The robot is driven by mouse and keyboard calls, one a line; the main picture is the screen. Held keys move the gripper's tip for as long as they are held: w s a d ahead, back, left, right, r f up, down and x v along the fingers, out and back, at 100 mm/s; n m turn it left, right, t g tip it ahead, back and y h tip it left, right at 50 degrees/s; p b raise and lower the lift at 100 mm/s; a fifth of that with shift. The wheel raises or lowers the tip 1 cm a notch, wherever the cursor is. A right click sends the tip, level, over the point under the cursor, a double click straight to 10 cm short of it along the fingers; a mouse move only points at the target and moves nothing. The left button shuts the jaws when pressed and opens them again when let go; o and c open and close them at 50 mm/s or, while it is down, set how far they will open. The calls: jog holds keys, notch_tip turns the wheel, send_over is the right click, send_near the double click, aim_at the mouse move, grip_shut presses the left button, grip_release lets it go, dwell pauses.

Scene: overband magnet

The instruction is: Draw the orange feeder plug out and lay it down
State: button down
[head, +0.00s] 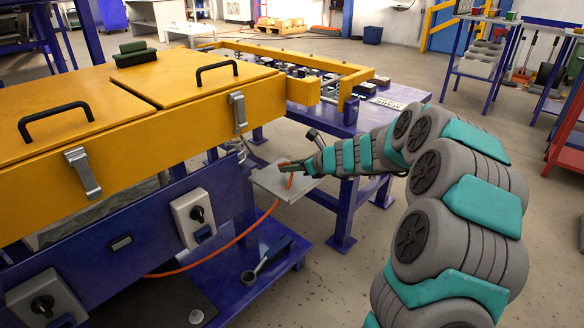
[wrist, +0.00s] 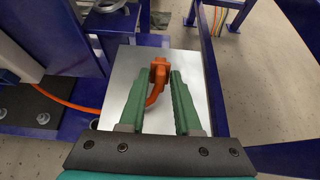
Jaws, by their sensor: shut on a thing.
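The orange feeder plug (wrist: 159,65) is between the fingertips of my gripper (wrist: 161,76) in the wrist view. My gripper is shut on it. Its orange cable (wrist: 152,97) bends back between the fingers, and more of it shows at the left. The plug is over a light grey plate (wrist: 121,66); I cannot tell whether it touches the plate. In the head view my gripper (head: 287,167) is above the same plate (head: 270,184), and the plug is mostly hidden. The cable (head: 222,248) hangs from the plate's edge down to the lower left.
A blue machine frame with yellow covers (head: 150,90) stands to the left, with a grey switch box (head: 196,216) on its side. A blue table (head: 345,124) with a yellow frame is behind the plate. A dark-handled tool (head: 262,264) lies on the low blue shelf. Open floor is at the right.

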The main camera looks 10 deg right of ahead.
jog(key=shift+f+b, duration=0.4)
jog(key=shift+f, duration=0.2)
jog(key=c, duration=0.5)
grip_release()
jog(key=shift+d+r, duration=0.1)
jog(key=p+v, duration=0.1)
jog(key=v, duration=0.6)
jog(key=shift+s+d+r+p, duration=0.2)
jog(key=shift+s+p, duration=0.1)
jog(key=shift+p, duration=0.1)
